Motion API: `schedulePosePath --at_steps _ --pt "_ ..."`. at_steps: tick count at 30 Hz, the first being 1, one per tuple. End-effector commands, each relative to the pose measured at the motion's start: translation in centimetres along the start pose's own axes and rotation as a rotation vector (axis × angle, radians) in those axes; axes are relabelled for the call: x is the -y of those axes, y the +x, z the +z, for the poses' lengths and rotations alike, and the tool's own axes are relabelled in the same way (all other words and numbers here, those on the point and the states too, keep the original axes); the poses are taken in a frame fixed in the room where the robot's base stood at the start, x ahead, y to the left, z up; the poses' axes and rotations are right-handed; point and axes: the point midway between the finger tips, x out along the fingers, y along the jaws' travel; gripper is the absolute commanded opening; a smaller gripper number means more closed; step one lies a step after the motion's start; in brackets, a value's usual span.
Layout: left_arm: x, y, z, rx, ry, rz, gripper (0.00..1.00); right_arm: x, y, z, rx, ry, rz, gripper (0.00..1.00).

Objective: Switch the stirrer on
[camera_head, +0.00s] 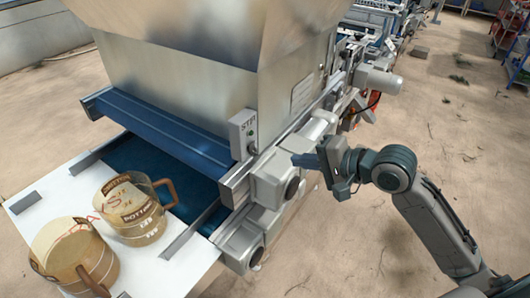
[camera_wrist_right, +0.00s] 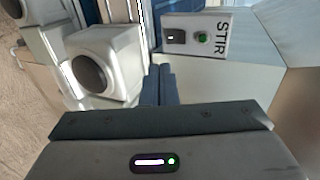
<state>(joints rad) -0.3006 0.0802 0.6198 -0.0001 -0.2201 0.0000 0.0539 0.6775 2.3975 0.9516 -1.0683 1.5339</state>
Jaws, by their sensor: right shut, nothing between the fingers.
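The stirrer's switch box (camera_head: 241,135), a small grey box marked STIR, is fixed to the machine's side below the big metal hopper. In the right wrist view the box (camera_wrist_right: 219,36) shows a black rocker switch (camera_wrist_right: 176,38) and a round green light or button (camera_wrist_right: 203,38). I cannot tell for sure whether it is lit. My right gripper (camera_head: 300,160) is shut and empty, to the right of the box and apart from it. Its closed fingertips (camera_wrist_right: 160,72) show below the switch in the wrist view. My left gripper is out of view.
The metal hopper (camera_head: 200,25) rises above a blue crossbar (camera_head: 160,125). Two see-through brown-rimmed jugs (camera_head: 140,215) (camera_head: 85,255) stand on a white board (camera_head: 190,270) at the left. A grey motor housing (camera_head: 275,178) juts out near my right gripper. Open floor lies to the right.

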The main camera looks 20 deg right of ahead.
Motion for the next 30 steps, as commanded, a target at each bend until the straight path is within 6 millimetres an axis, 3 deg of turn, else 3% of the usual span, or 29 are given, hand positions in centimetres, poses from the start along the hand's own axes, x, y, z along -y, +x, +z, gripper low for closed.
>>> schedulePosePath --at_steps 30 --pt "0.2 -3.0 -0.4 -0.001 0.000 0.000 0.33 1.1 9.9 0.1 0.001 0.002 0.000 0.00"
